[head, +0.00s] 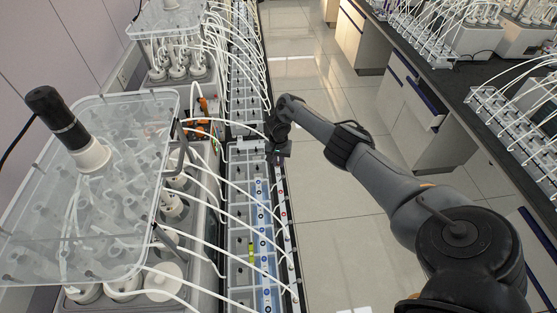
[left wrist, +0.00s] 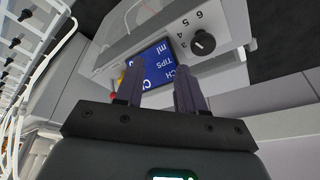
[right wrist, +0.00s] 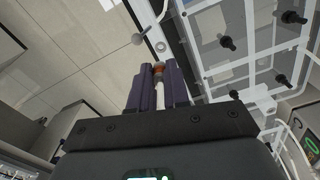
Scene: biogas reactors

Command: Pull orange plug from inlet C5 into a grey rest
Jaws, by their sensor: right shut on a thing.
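Inlet C5 and the grey rest cannot be made out; the labels are too small to read. My left gripper (left wrist: 157,88) shows only in the left wrist view, its fingers apart with nothing between them, in front of a device with a blue display (left wrist: 150,68).
A clear-lidded reactor bath (head: 90,190) with a black-topped motor stands at left. White tubes arch from it to the long clear unit (head: 238,240) with blue-marked ports. Orange items (head: 203,104) lie behind the bath. Open floor (head: 330,240) lies right of the unit; a dark bench (head: 450,75) is beyond.

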